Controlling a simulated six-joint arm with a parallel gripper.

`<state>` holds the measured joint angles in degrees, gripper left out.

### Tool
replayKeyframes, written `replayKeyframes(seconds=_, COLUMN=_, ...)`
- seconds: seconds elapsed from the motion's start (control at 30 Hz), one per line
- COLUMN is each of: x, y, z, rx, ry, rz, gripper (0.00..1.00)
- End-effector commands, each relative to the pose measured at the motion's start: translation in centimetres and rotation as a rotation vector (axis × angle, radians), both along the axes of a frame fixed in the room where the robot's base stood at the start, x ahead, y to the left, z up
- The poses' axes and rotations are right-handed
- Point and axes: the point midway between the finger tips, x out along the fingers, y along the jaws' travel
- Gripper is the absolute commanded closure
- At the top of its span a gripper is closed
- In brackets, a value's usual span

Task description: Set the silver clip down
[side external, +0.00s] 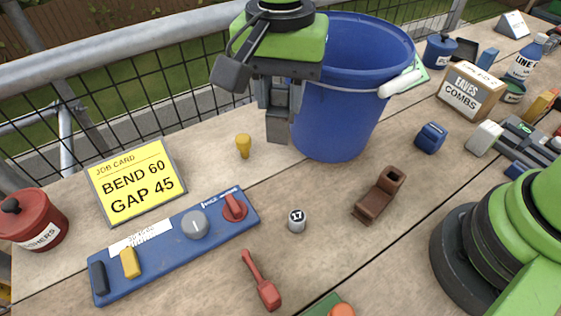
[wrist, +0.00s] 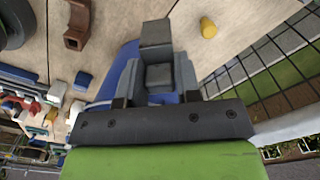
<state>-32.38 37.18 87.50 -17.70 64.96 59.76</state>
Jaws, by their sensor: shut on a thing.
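My gripper (side external: 279,100) is left of the blue bucket in the side view, pointing down, with its fingers shut on the silver clip (side external: 278,129). The clip looks like a grey stepped block and hangs below the fingertips. In the wrist view the clip (wrist: 156,42) sits between the two fingers of my gripper (wrist: 157,78) and sticks out past them. The clip's lower end is close to the wooden table (side external: 330,195); I cannot tell whether it touches.
The blue bucket (side external: 330,120) stands right beside the gripper. A yellow peg (side external: 243,146) stands to its left, near the job card (side external: 137,181). A blue control panel (side external: 165,262), a small numbered cylinder (side external: 297,221) and a brown part (side external: 378,196) lie nearer the camera. Bare wood lies between.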

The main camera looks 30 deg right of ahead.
Motion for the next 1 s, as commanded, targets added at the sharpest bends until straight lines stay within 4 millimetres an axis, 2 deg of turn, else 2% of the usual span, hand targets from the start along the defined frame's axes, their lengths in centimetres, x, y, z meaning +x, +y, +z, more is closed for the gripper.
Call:
replayKeyframes(seconds=0.03, x=-0.2, y=-0.1, z=-1.7, rx=-0.004, ry=0.008, rz=0.000, gripper=0.93)
replayKeyframes(seconds=0.1, x=-0.1, y=-0.1, z=-3.6, rx=-0.004, ry=0.008, rz=-0.001, gripper=0.93)
replayKeyframes(seconds=0.3, x=-0.1, y=-0.1, z=-8.1, rx=-0.002, ry=0.005, rz=-0.001, gripper=0.93)
replayKeyframes(seconds=0.47, x=0.0, y=0.0, z=-9.5, rx=0.000, ry=0.001, rz=0.000, gripper=0.93)
replayKeyframes(seconds=0.73, x=0.0, y=0.0, z=-13.1, rx=-0.001, ry=0.002, rz=0.001, gripper=0.93)
replayKeyframes(seconds=1.0, x=0.0, y=0.0, z=-13.4, rx=0.001, ry=-0.001, rz=0.000, gripper=0.93)
